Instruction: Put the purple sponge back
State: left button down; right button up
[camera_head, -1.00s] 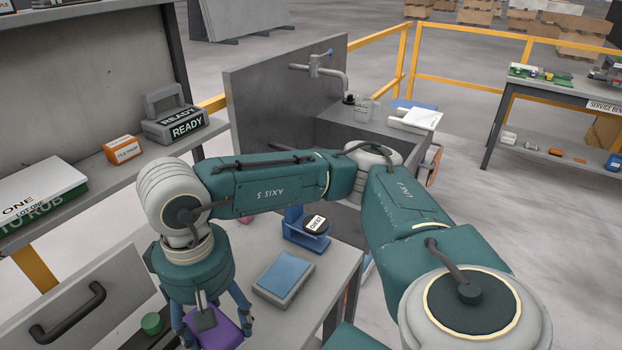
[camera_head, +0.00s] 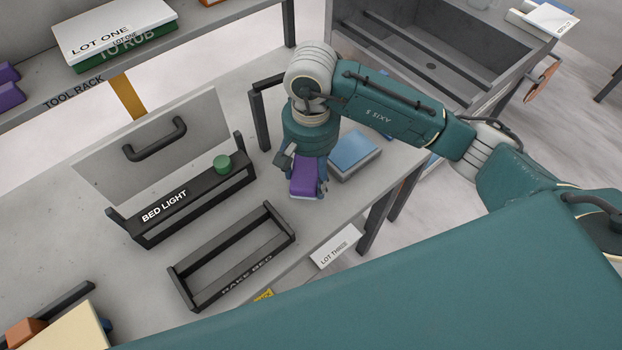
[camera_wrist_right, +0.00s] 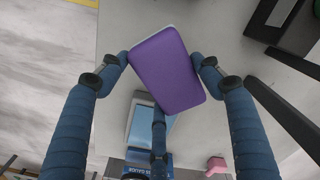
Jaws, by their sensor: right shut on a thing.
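The purple sponge (camera_head: 304,178) is in my right gripper (camera_head: 308,186), above or at the work table just left of a blue-topped grey block; I cannot tell if it touches the table. In the right wrist view the fingers (camera_wrist_right: 163,88) close around the purple sponge (camera_wrist_right: 168,68), which shows a pale layer along its far edge. Two other purple blocks (camera_head: 9,94) lie at the left end of the shelf marked TOOL RACK (camera_head: 85,96). My left gripper is not in view.
A black holder marked BED LIGHT (camera_head: 190,203) with a green knob (camera_head: 222,162) and an empty frame marked RAKE BED (camera_head: 233,255) stand left of my gripper. The blue-topped block (camera_head: 354,155) is close on its right.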

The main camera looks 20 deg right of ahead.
aim_at(311, 183)
jog(key=shift+f, duration=0.7)
notch_tip(311, 183, down, 3)
jog(key=shift+f+p, duration=0.1)
jog(key=shift+p, duration=0.4)
jog(key=shift+f, duration=0.15)
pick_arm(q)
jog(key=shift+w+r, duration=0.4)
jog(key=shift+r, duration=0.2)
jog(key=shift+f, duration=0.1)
pick_arm(e)
jog(key=shift+f+b, duration=0.15)
jog(key=shift+b, duration=0.15)
jog(key=o, duration=1)
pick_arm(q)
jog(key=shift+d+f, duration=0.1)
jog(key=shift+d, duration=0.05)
pick_arm(e)
jog(key=shift+o, duration=0.2)
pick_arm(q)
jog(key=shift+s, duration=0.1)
